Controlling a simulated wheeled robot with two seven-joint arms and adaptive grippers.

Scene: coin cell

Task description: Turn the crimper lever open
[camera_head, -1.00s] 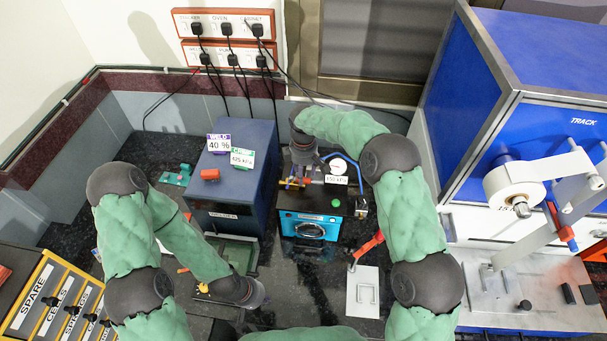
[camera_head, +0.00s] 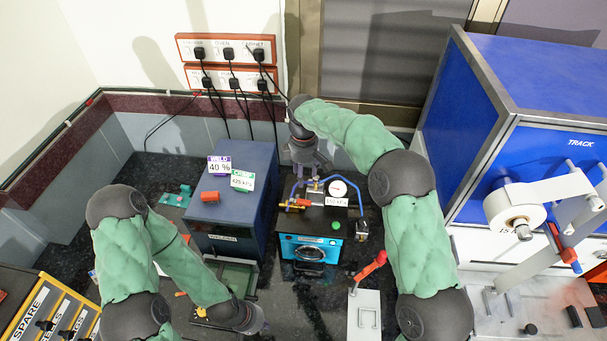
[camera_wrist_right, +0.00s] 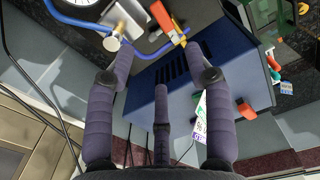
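A black machine with a light-blue front (camera_head: 311,250) carries a round gauge (camera_head: 338,188), blue tubing and a small orange-red handle (camera_head: 300,203) on top. The handle also shows at the top of the right wrist view (camera_wrist_right: 161,16), with a yellow part at its end. A separate red-handled lever (camera_head: 371,267) stands tilted on a pale plate; I cannot tell which is the crimper lever. My right gripper (camera_head: 312,172) is behind and above the small handle. Its fingers (camera_wrist_right: 157,58) are spread and empty. My left gripper (camera_head: 258,322) is low in the middle; its fingers are not clear.
A dark-blue welder box (camera_head: 232,205) with two cards stands left of the machine. A large blue cabinet (camera_head: 465,95) and a white reel (camera_head: 514,208) stand at right. Cables hang from sockets (camera_head: 228,50) behind. Dark counter is bare in front of the machine.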

